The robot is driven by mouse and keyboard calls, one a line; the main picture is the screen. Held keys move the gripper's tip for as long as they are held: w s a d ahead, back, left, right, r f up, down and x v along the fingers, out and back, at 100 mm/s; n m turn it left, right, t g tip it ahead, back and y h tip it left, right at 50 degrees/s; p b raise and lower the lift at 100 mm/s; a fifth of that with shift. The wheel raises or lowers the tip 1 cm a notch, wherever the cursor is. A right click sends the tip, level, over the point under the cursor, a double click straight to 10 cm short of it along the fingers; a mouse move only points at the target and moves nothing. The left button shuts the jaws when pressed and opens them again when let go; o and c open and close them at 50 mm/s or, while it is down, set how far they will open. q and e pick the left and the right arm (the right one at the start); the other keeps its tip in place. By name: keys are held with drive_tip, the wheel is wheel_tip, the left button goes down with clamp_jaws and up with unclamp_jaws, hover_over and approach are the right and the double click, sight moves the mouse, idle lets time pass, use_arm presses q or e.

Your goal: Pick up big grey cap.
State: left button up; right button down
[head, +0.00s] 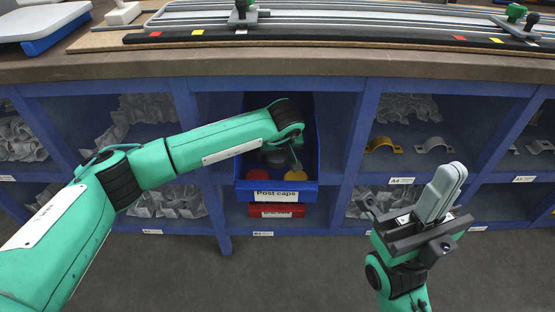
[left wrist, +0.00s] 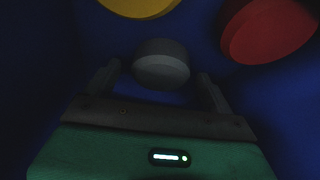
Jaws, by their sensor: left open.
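My left gripper (head: 282,158) reaches down into the open blue drawer labelled "Post caps" (head: 275,185). In the left wrist view my left gripper (left wrist: 160,80) is open, with dark fingers to either side of a round grey cap (left wrist: 161,66). The cap appears between or just beyond the fingertips; the dim light hides whether they touch it. In the head view the arm partly covers a dark grey cap (head: 276,158).
The drawer's blue walls stand close around my left gripper. A red bin (head: 276,211) is below. Neighbouring compartments hold bagged parts (head: 168,202), a yellow clamp (head: 383,145) and a grey clamp (head: 434,145). The worktop (head: 330,62) overhangs above.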

use_arm(q)
drive_tip(key=shift+r, duration=0.1)
drive_tip(key=c, duration=1.1)
drive_tip(key=shift+o, duration=0.2)
